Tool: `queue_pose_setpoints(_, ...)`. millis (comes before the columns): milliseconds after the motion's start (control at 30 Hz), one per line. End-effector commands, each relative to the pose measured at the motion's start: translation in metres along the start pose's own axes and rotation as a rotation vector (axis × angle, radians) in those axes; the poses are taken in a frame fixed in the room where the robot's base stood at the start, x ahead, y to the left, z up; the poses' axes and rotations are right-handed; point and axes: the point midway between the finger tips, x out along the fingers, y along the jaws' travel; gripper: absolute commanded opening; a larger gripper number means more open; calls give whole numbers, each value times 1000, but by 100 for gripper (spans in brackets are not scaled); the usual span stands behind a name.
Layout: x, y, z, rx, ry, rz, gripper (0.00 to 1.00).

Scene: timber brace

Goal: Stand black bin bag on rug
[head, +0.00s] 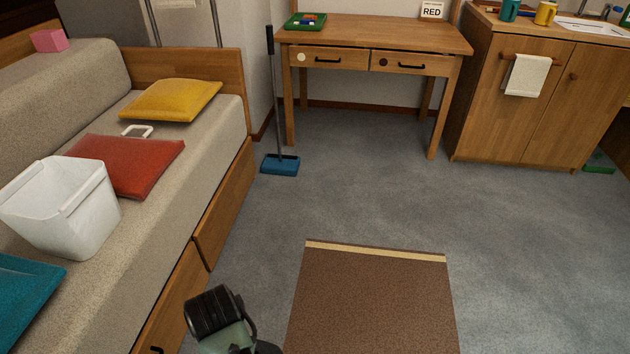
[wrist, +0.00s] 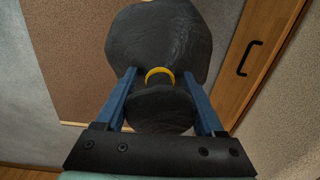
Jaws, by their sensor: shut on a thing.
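The black bin bag (wrist: 160,40) is in the wrist view, with a yellow tie around its neck. My gripper (wrist: 159,73) has its two blue fingers on either side of the neck at the tie, shut on it. The brown rug (head: 375,300) lies on the floor at the bottom middle of the head view, with a pale strip along its far edge. In the wrist view the rug (wrist: 85,60) shows behind and left of the bag. I cannot tell whether the bag touches anything below. The bag cannot be made out in the head view; part of my arm shows at its bottom.
A sofa bed with wooden drawers (head: 213,215) runs along the left, holding cushions and a white bin (head: 65,210). A cabinet (head: 520,110) is at right. Grey floor around the rug is clear.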

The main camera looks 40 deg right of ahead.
Motion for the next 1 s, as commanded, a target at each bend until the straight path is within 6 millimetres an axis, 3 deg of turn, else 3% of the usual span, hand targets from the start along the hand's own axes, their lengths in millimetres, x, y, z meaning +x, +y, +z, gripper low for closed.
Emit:
queue_pose_setpoints(33, 20, 12, -2, 104, -2, -2, 0)
queue_pose_setpoints(100, 39, 27, -4, 260, -3, -4, 0)
queue_pose_setpoints(600, 160, 140, 0, 1369, 9, -7, 0)
queue_pose_setpoints(800, 193, 176, 9, 1712, 20, -5, 0)
queue_pose_setpoints(1000, 211, 197, 15, 1918, 32, -6, 0)
